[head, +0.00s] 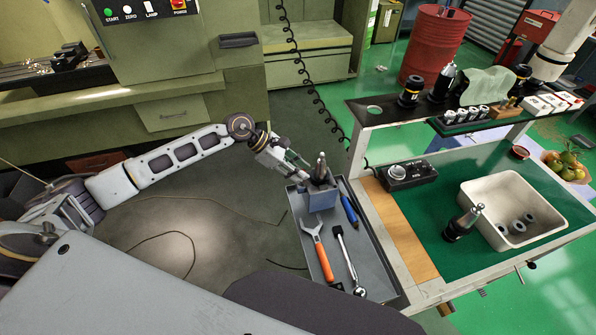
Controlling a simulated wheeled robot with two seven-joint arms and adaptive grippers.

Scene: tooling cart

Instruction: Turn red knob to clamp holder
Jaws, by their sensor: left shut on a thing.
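A blue-grey holder block (321,197) stands on the grey side tray (378,271) of the cart. A metal tool holder (321,167) sits upright in it with its tip pointing up. My left gripper (297,172) reaches in from the left and is at the block's upper left side. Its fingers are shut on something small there. I cannot make out a red knob on the block; the gripper covers that side. My right gripper is not in view.
An orange wrench (319,254), a ratchet (348,256) and a blue-handled tool (348,209) lie in the tray near the block. The green cart top to the right carries a control box (408,175), a tool holder (462,223) and a white bin (545,232).

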